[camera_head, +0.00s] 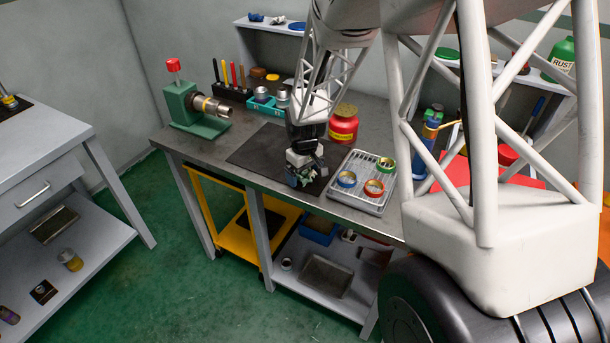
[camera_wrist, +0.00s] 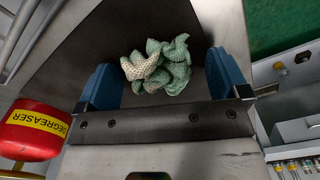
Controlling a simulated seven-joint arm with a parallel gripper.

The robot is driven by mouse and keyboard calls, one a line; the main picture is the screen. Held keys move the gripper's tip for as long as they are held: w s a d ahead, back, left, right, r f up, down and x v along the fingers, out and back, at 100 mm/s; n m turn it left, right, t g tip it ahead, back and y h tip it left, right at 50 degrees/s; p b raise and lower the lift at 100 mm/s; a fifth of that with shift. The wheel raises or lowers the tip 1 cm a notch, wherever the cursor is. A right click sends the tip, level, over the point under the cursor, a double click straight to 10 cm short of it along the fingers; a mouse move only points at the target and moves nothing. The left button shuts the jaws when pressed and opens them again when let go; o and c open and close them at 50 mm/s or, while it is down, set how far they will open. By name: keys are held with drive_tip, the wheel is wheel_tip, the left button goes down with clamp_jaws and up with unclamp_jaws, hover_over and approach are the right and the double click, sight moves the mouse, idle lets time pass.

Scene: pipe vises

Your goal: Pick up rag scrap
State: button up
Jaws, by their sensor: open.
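The rag scrap (camera_wrist: 162,66) is a crumpled green and cream cloth. In the wrist view it lies between the two blue fingers of my gripper (camera_wrist: 165,85), with a dark gap showing on each side. In the head view my gripper (camera_head: 306,176) is low over the front part of the workbench, near the front edge of the dark mat. The rag shows there only as a small pale green patch, mostly hidden by the gripper. My gripper is open. I cannot tell whether the rag touches the mat's surface directly beneath the fingers.
A metal tray (camera_head: 343,198) with several tape rolls stands just right of my gripper. A red degreaser can (camera_head: 344,126) stands behind it. A green pipe vise (camera_head: 195,112) is at the bench's left end. The dark mat (camera_head: 262,146) is bare left of my gripper.

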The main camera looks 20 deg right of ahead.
idle(0.5)
drive_tip(key=c, duration=1)
drive_tip(key=shift+c, duration=0.6)
drive_tip(key=shift+r, duration=0.1)
drive_tip(key=shift+r, duration=0.75)
wheel_tip(320, 180, up, 2)
drive_tip(key=shift+r, duration=0.1)
drive_tip(key=s, duration=1)
drive_tip(key=s+r, duration=0.1)
drive_tip(key=s, duration=0.5)
drive_tip(key=shift+a, duration=0.4)
